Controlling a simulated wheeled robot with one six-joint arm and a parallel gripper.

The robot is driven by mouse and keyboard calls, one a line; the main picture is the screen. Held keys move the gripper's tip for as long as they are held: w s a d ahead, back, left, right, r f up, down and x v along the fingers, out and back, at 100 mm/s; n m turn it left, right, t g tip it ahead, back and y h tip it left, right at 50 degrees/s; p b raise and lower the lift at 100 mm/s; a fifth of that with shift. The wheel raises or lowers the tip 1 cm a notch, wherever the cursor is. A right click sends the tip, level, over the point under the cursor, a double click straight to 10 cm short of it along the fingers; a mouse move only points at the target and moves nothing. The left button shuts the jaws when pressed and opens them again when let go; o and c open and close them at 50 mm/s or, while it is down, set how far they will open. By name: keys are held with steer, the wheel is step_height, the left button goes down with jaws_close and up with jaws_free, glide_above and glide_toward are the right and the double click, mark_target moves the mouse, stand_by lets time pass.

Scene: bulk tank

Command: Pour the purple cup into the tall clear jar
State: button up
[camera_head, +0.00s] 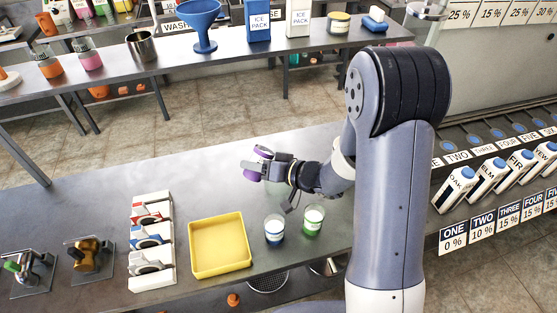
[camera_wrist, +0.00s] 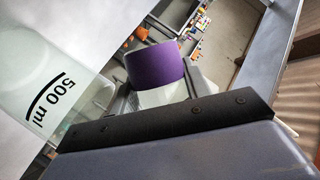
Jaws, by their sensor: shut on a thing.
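My gripper (camera_head: 267,165) is above the steel bench and shut on the purple cup (camera_head: 251,172). In the wrist view the cup (camera_wrist: 155,68) shows a purple band above a pale, translucent part, between the dark fingers. Its axis looks tilted in the head view, but its mouth and contents are hard to see. A clear vessel marked 500 ml (camera_wrist: 40,100) stands close beside the gripper at the left of the wrist view. The tall clear jar is only faintly visible in the head view, below the gripper. I cannot tell whether the cup touches it.
A blue-filled cup (camera_head: 274,231) and a green-filled cup (camera_head: 313,219) stand in front of the gripper. A yellow tray (camera_head: 220,246) and a white rack (camera_head: 151,242) are to the left. A blue funnel (camera_head: 202,24) is on the back bench. Cartons line the right side.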

mark_target(255, 149)
steer(key=shift+w+d+f+m+y, duration=0.1)
steer(key=shift+f+m+y, duration=0.2)
steer(key=shift+m, duration=0.1)
stand_by(0.3)
steer(key=shift+r+m+g+y+p, duration=0.2)
steer(key=shift+r+m+y+p, duration=0.4)
steer(key=shift+m, duration=0.4)
steer(key=shift+r+m+g+y+p, duration=0.2)
steer(key=shift+r+m+y+p, duration=0.2)
steer(key=shift+r+m+p, duration=0.45)
stand_by(2.0)
steer(key=shift+w+d+r+m+y+p, duration=0.3)
steer(key=shift+w+d+m+p, duration=0.2)
steer(key=shift+m+p, duration=0.3)
stand_by(0.6)
steer(key=shift+w+d+r+m+y+p, duration=0.1)
steer(key=shift+r+m+y+p, duration=0.2)
steer(key=shift+m, duration=0.3)
steer(key=shift+w+d+r+m+y+p, duration=0.1)
steer(key=shift+r+m+y+p, duration=0.1)
steer(key=shift+m+p, duration=0.3)
stand_by(0.9)
